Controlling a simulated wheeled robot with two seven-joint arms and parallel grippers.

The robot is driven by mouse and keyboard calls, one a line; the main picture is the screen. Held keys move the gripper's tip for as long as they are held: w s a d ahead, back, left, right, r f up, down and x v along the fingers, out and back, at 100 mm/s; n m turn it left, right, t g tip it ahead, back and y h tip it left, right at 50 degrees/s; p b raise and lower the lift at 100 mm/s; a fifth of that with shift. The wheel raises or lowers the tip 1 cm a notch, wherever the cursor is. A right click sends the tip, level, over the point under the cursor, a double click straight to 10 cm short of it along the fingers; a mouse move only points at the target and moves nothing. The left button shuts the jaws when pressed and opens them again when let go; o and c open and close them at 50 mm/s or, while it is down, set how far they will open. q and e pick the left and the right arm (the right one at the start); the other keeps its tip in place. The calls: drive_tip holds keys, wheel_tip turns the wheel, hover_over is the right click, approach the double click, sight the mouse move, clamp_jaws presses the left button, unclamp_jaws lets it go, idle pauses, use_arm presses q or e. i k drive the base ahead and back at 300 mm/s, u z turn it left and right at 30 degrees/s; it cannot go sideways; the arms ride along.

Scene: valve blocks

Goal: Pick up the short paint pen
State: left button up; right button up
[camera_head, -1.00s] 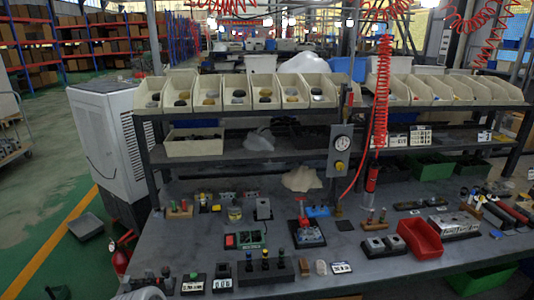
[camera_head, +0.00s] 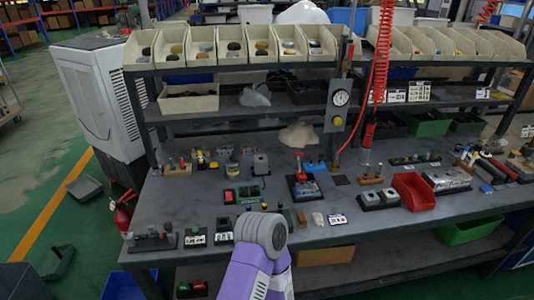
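I cannot tell for certain which item is the short paint pen. Small upright pen-like items stand in a wooden holder (camera_head: 177,169) at the left of the workbench (camera_head: 190,213). Another wooden holder (camera_head: 371,180) with upright items stands right of centre. A dark block with several upright pegs at the front edge is mostly hidden behind my purple and grey arm (camera_head: 262,245), with only some peg tops showing. Neither of my grippers is in view.
A red bin (camera_head: 413,192), a red-handled valve (camera_head: 302,180) and small labelled blocks crowd the bench. A shelf rack (camera_head: 240,72) with cream bins stands behind. A red coiled hose (camera_head: 380,70) hangs down. A white cooler (camera_head: 100,97) stands left.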

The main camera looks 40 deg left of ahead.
sight(199, 152)
drive_tip(key=z, duration=1.15)
drive_tip(key=k, duration=1.35)
drive_tip(key=u, duration=1.65)
